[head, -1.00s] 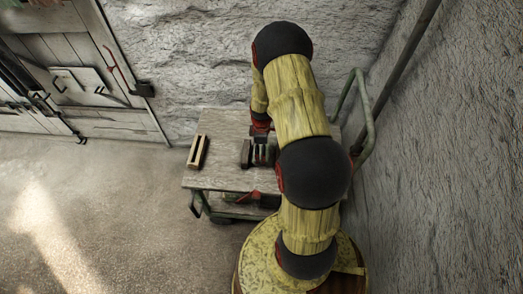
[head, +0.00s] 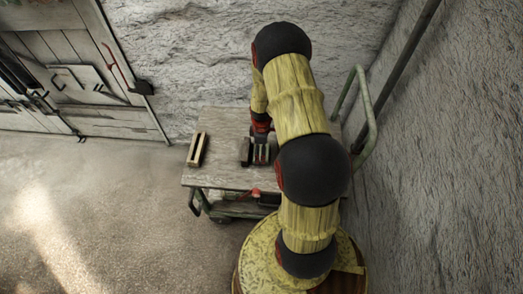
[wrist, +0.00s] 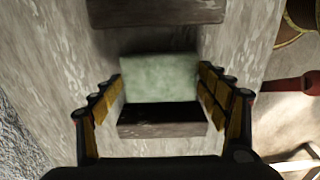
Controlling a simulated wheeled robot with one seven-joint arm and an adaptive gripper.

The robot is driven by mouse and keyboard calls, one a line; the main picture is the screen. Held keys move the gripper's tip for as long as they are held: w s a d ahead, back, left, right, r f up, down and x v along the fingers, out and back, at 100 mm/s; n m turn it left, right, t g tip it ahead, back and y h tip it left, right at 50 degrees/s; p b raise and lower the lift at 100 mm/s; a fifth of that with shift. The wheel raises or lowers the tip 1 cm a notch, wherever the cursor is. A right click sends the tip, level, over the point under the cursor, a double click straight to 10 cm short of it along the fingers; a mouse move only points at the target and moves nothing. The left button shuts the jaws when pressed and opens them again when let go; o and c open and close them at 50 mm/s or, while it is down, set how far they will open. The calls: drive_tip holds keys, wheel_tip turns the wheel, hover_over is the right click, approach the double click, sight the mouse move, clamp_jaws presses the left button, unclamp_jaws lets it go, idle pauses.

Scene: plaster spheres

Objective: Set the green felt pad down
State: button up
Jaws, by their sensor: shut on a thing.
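The green felt pad (wrist: 160,78) shows in the wrist view as a pale green block with a dark brown lower face (wrist: 162,118). My gripper (wrist: 160,92) is shut on it, with one yellow-padded finger at each side. In the head view my gripper (head: 262,154) is low over the grey wooden top of a cart (head: 225,178), and the pad is mostly hidden between the fingers. I cannot tell whether the pad touches the cart top.
A dark block (head: 246,150) stands just left of my gripper; a dark block also shows at the top of the wrist view (wrist: 155,10). A light wooden block (head: 198,149) lies at the cart's left edge. Bare cart top lies in front. A green rail (head: 371,125) rises at the right.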

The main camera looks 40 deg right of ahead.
drive_tip(key=shift+f+b, duration=0.5)
drive_tip(key=shift+f, duration=0.35)
drive_tip(key=o, duration=1)
drive_tip(key=shift+r, duration=0.1)
drive_tip(key=shift+r+p, duration=1.5)
drive_tip(key=shift+r, duration=0.45)
